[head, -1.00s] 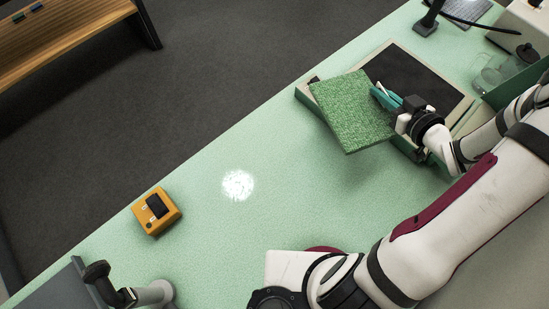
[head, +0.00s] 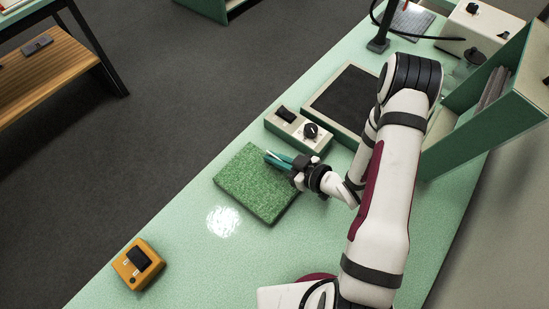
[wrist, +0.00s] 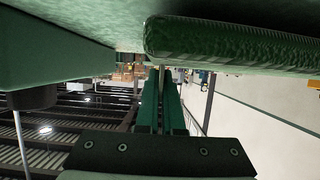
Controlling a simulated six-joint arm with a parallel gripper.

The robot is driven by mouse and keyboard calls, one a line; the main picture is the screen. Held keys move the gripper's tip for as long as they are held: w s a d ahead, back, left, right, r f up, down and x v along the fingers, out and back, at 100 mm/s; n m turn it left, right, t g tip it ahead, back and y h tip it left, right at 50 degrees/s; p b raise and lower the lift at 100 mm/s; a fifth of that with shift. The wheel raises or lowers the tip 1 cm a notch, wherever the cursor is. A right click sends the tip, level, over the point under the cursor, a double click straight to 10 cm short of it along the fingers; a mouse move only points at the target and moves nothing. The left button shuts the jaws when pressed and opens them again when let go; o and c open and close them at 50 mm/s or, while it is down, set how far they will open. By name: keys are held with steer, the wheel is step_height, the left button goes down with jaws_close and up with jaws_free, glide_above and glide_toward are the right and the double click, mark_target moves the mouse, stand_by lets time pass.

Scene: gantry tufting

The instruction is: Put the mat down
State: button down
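A control box with a dark knob (head: 298,130) stands beside the mat, with a dark-topped panel (head: 345,102) behind it. An orange box (head: 138,265) stands at the lower left. A green shelf (head: 485,120) stands at the right. The green table (head: 185,265) is clear between mat and orange box.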

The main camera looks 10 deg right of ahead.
steer(key=shift+f, duration=0.25)
steer(key=shift+f, duration=0.1)
steer(key=c, duration=1.1)
jaws_free()
steer(key=shift+o, duration=0.2)
